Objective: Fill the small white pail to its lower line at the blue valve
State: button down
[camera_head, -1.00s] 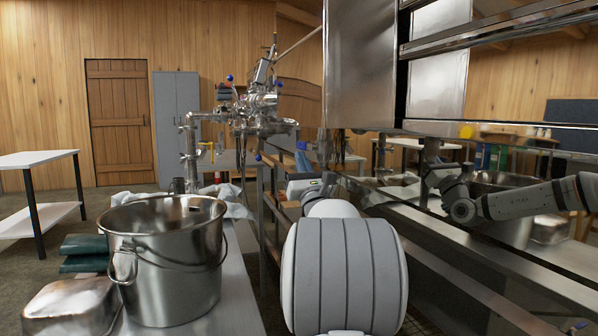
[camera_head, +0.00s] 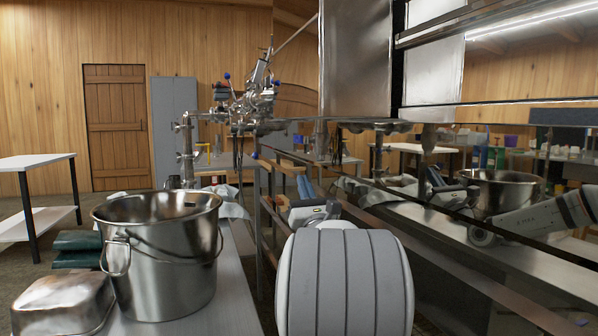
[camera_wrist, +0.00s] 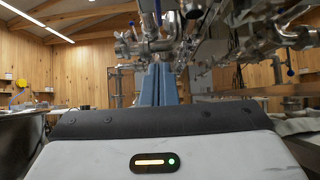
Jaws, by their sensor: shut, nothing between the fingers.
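My gripper (camera_head: 304,184) is out ahead of my arm, near the side of the evaporator in the head view. Its blue fingers also show in the wrist view (camera_wrist: 158,85), close together with nothing between them. Several blue-tipped handles sit on the steel pipework (camera_head: 258,105) at the back. One blue tip (camera_head: 254,155) hangs low on it, and blue tips also show above my fingers in the wrist view (camera_wrist: 170,16). I cannot tell which is the blue valve. I cannot make out a small white pail in either view.
A large steel pail (camera_head: 165,262) stands on a bench (camera_head: 240,285) at left, beside an upturned-looking steel pan (camera_head: 64,305). The polished evaporator (camera_head: 357,60) fills the right and mirrors my arm. A white table (camera_head: 38,160) stands far left. Floor shows between table and bench.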

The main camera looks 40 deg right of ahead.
jog(key=v, duration=0.5)
jog(key=shift+w+f, duration=0.1)
jog(key=shift+f, duration=0.2)
jog(key=shift+r+p, duration=0.1)
jog(key=shift+p, duration=0.2)
jog(key=w+a+r+m+g+y+p, duration=0.1)
jog(key=w+a+r+m+g+p, duration=0.25)
jog(key=a+m+p, duration=0.35)
jog(key=w+a+r+m+g+y+p, duration=0.2)
jog(key=a+r+m+g+p, duration=0.15)
jog(key=m+p, duration=0.45)
jog(key=s+a+m+g+y+p, duration=0.1)
jog(key=s+a+m+g+p, duration=0.15)
jog(key=a+p, duration=0.3)
jog(key=s+a+m+g+y+p, duration=0.2)
jog(key=a+m+g+p, duration=0.15)
jog(key=a+p, duration=0.2)
jog(key=s+a+r+m+g+y+p, duration=0.1)
jog(key=s+a+m+g+p, duration=0.3)
jog(key=s, duration=0.5)
jog(key=s+a+r+m+g+y+p, duration=0.2)
jog(key=s+a+m+p, duration=0.4)
jog(key=s+a+p, duration=0.3)
jog(key=shift+s+a+r+m+g+y, duration=0.35)
jog(key=shift+a+r+g, duration=0.3)
jog(key=shift+g, duration=0.55)
